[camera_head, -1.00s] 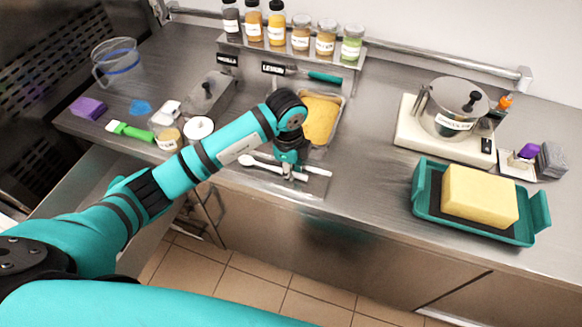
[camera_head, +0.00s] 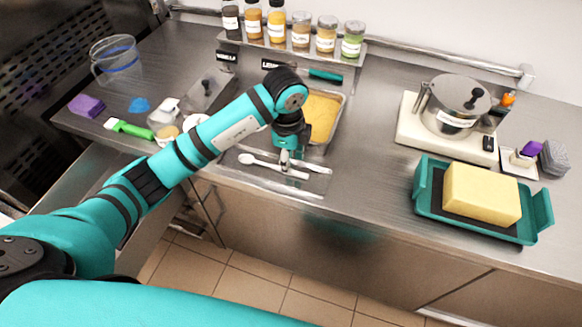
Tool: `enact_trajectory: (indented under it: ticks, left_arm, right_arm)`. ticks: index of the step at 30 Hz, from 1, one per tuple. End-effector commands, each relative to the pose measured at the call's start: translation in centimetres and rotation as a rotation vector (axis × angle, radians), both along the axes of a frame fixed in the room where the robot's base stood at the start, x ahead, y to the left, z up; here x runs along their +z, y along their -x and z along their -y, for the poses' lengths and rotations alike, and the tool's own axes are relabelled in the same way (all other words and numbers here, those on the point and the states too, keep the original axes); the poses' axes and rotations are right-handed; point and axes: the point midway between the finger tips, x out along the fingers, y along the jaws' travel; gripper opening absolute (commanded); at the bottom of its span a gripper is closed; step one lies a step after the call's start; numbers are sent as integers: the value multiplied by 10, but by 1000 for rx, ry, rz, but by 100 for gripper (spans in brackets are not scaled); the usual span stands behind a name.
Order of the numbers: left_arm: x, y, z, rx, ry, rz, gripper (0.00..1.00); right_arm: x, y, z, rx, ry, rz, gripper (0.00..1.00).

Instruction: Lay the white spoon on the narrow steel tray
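The white spoon (camera_head: 262,163) lies across the narrow steel tray (camera_head: 270,184) near the counter's front edge, its bowl to the left and its handle to the right. A second slim white utensil (camera_head: 317,167) lies behind the handle, to the right. My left gripper (camera_head: 285,164) points down over the middle of the spoon, its fingertips overlapping the spoon's back edge in this view. I cannot tell whether the fingers touch it or how far apart they are. My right gripper is out of view.
A pan of yellow content (camera_head: 322,113) stands just behind my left gripper. Jars (camera_head: 300,30) line a rear shelf. A green-handled tool (camera_head: 130,129) and purple block (camera_head: 87,105) lie left. A teal tray (camera_head: 424,200) with a yellow block stands right; the counter between is clear.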

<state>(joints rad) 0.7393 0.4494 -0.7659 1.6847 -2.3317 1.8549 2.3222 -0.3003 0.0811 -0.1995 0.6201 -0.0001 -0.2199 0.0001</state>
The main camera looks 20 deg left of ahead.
Motion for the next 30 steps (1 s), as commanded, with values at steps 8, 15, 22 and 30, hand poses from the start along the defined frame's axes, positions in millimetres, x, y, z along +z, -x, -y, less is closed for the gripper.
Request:
enact_trajectory:
  ticks: [8, 15, 22, 30]
  left_arm:
    - [57, 3, -1, -1, 0, 6, 37]
    - [80, 4, -2, 0, -1, 2, 37]
    - [81, 5, -2, 0, 0, 1, 37]
    - [69, 17, 40, -141, 176, 3, 37]
  right_arm:
    - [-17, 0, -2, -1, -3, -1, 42]
    - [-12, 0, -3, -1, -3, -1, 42]
    - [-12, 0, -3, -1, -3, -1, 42]
    - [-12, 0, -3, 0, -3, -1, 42]
